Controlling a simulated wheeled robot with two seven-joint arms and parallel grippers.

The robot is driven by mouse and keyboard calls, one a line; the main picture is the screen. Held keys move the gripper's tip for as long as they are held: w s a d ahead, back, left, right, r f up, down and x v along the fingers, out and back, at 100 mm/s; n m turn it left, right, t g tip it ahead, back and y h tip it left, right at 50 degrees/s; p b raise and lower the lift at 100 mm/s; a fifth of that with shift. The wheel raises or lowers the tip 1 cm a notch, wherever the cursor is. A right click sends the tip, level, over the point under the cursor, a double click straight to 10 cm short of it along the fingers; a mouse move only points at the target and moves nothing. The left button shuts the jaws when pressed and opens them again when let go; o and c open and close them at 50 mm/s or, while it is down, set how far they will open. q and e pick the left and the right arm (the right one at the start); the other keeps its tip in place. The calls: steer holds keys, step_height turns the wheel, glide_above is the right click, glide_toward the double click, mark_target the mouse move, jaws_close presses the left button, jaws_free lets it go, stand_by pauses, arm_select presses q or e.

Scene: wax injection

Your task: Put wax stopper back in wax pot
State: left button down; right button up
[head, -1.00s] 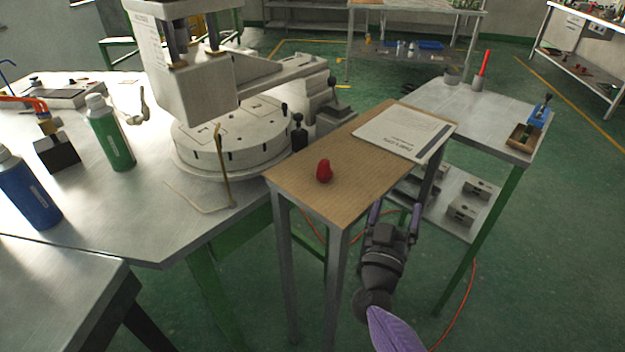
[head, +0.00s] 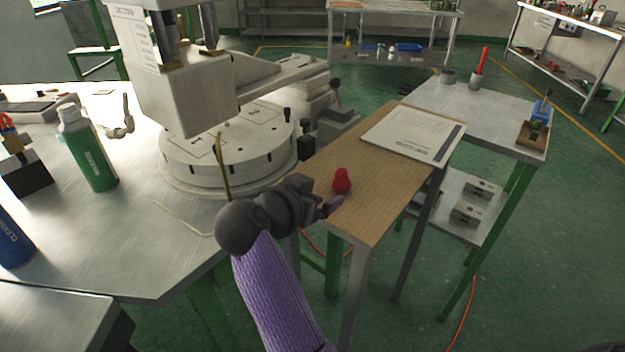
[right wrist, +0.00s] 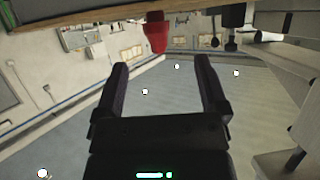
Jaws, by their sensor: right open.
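A small red piece (head: 342,181), which looks like the wax stopper, stands on the wooden top of the narrow table (head: 385,215). It also shows in the right wrist view (right wrist: 157,36), upside down, beyond and between the fingers. My right gripper (head: 328,200) is beside it at the table's near left edge, apart from it. In the right wrist view the two fingers (right wrist: 161,68) are wide apart with nothing between them. In the head view most of the jaw is hidden behind the wrist. I cannot make out a wax pot for certain. My left gripper is not in view.
A white machine with a round turntable (head: 225,165) stands on the metal table at left, close to my right arm. A green bottle (head: 88,150) stands further left. A white sheet (head: 415,133) lies at the wooden table's far end.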

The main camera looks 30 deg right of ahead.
mark_target(337, 186)
steer(key=b+x, duration=0.4)
steer(key=x, duration=0.4)
steer(key=shift+s+d+f, duration=0.1)
steer(key=shift+d+f, duration=0.05)
steer(key=shift+d, duration=0.35)
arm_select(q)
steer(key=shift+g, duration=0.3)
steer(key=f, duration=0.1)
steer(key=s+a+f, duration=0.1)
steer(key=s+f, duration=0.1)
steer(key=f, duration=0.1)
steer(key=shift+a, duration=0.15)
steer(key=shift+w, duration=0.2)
arm_select(e)
jaws_close()
